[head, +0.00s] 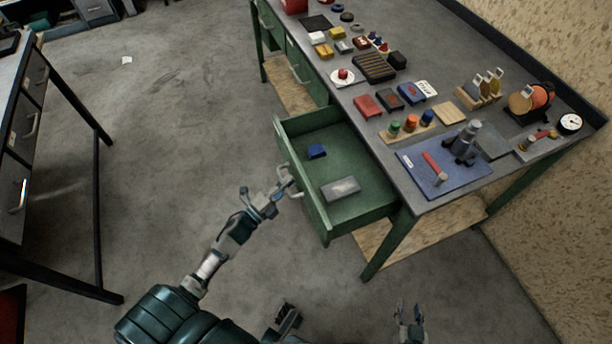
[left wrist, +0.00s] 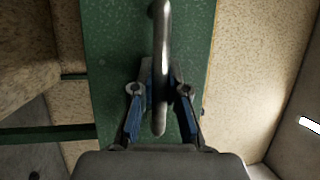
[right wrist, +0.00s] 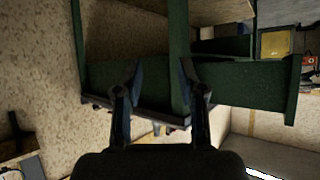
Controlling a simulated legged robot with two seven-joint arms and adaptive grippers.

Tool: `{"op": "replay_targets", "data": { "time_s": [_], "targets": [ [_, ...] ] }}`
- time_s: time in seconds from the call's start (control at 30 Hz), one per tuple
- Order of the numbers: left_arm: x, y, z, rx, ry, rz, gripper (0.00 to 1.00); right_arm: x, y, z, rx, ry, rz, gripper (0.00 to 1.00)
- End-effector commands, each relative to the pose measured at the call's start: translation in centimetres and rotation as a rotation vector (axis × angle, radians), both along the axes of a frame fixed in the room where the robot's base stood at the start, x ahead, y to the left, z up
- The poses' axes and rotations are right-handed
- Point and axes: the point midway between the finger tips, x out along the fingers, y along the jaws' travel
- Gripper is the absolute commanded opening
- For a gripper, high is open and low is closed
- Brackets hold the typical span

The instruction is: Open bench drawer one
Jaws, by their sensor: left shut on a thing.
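The green bench drawer (head: 357,177) nearest the front of the bench stands pulled well out. Inside it lie a small blue block (head: 317,151) and a grey box (head: 341,189). Its metal handle (left wrist: 161,60) runs between the fingers of my left gripper (left wrist: 160,95), which is shut on it at the drawer front. My left gripper (head: 281,186) also shows at the handle in the head view. My right gripper (right wrist: 158,75) has its fingers apart and empty; in the head view it is low, apart from the bench.
The bench top (head: 440,205) carries tools, trays and coloured parts, including a blue mat (head: 420,181). Other closed drawers (head: 305,65) are further along the bench. Another desk (head: 35,120) stands at left.

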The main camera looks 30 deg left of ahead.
Motion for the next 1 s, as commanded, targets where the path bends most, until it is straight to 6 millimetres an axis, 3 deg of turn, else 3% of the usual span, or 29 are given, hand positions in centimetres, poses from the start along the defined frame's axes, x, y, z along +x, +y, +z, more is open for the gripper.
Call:
{"op": "replay_targets", "data": {
  "time_s": [0.03, 0.1, 0.43, 0.63, 1.0],
  "targets": [
    [-0.9, 1.6, -0.1, 0.005, 0.013, 0.021, 0.0, -0.5, -0.3, -0.2, -0.011, 0.039, -0.001, 0.4],
    [-2.1, 2.5, -0.1, 0.005, 0.013, 0.021, 0.0, -1.3, -0.6, -0.8, -0.024, 0.094, -0.004, 0.4],
    [-6.8, 6.0, -0.1, 0.006, 0.01, 0.021, 0.0, -4.2, -1.9, -2.7, -0.069, 0.278, -0.011, 0.4],
    [-8.0, 7.0, -0.2, 0.004, 0.009, 0.021, 0.0, -5.0, -2.1, -3.1, -0.081, 0.326, -0.013, 0.4],
    [-8.2, 7.3, -0.1, 0.003, 0.006, 0.019, 0.0, -5.3, -2.4, -3.3, -0.082, 0.34, -0.013, 0.4]
  ]
}}
